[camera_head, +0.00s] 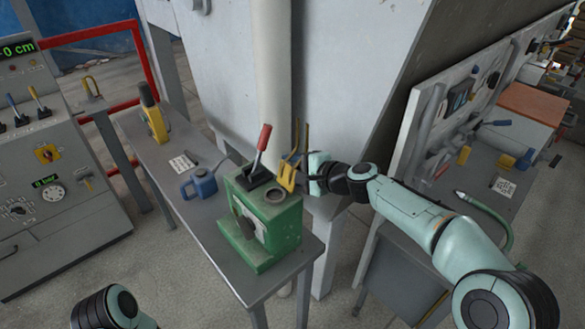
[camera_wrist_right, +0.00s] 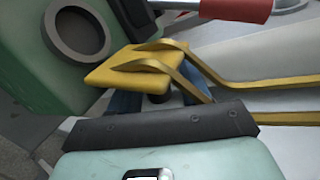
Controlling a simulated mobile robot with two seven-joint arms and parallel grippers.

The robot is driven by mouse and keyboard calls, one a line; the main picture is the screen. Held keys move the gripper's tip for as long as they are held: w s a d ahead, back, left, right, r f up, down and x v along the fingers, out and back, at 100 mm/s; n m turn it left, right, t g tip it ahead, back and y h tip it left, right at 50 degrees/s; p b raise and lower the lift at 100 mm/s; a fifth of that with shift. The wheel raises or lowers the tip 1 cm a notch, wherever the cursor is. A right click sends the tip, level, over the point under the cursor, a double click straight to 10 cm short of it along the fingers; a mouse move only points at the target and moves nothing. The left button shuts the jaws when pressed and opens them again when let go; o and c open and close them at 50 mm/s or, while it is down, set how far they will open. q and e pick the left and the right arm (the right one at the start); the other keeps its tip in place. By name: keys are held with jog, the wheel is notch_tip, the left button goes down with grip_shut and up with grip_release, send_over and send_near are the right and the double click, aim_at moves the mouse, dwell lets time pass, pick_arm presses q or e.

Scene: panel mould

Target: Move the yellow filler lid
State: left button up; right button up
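The yellow filler lid (camera_wrist_right: 130,68) is a flat plate. It is raised beside the round filler opening (camera_wrist_right: 76,35), apart from it, in the right wrist view. Two bent gold bars meet the lid there and run off to the right. In the head view the lid (camera_head: 287,176) is tilted at the right of the green machine (camera_head: 262,225), whose opening (camera_head: 275,195) is uncovered. My right gripper (camera_head: 307,176) is close against the lid's right side. Its fingers cannot be made out clearly. My left gripper is out of view; only part of that arm shows at the lower left.
A red-handled lever (camera_head: 264,138) stands on the machine behind the opening. A blue can (camera_head: 201,183) and a yellow device (camera_head: 153,115) are on the grey table (camera_head: 160,165). A white pipe (camera_head: 271,80) rises behind. A control console (camera_head: 60,190) stands at left.

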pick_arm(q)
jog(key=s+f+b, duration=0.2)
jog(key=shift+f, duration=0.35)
pick_arm(e)
jog(key=v, duration=1.3)
jog(key=shift+d, duration=0.2)
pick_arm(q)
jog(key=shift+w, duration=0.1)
pick_arm(e)
jog(key=shift+r, duration=0.1)
jog(key=shift+s, duration=0.1)
